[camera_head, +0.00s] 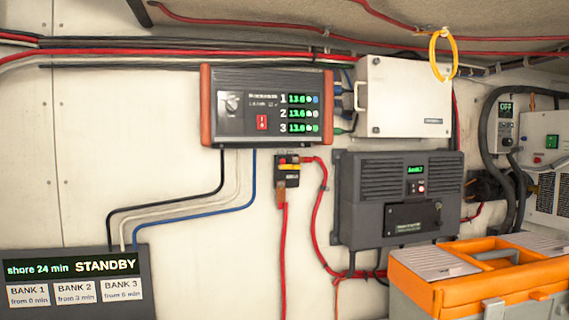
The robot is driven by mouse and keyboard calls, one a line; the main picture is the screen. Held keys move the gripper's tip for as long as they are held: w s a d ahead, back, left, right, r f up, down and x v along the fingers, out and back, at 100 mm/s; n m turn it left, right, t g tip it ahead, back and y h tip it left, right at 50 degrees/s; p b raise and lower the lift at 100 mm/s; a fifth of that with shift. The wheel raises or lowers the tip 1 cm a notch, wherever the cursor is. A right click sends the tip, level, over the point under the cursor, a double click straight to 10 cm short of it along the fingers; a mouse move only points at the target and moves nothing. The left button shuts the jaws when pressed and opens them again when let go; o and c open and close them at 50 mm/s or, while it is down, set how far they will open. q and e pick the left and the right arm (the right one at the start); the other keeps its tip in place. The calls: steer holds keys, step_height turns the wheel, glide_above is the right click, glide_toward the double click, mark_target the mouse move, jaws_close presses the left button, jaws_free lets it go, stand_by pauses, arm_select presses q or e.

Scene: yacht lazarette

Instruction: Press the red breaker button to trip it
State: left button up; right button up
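A small black breaker (287,174) is mounted on the white wall near the middle of the head view, below the charger box. Small red and yellow parts show at its top, and a small red button (282,161) appears to be among them; its exact shape is too small to tell. A red cable (284,240) runs down from the breaker, and another red cable leaves its right side. Nothing touches the breaker. Neither of my grippers is in the head view.
Above it hangs a charger box (245,105) with a red rocker switch (262,122). To the right are a dark inverter (375,215), a white box (405,95) and an orange-lidded toolbox (450,290). A STANDBY display (75,268) is lower left. The wall around the breaker's left is open.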

arm_select(q)
steer(key=shift+s+a, duration=0.1)
steer(key=shift+a, duration=0.05)
steer(key=shift+c, duration=0.3)
jaws_close()
stand_by(1.3)
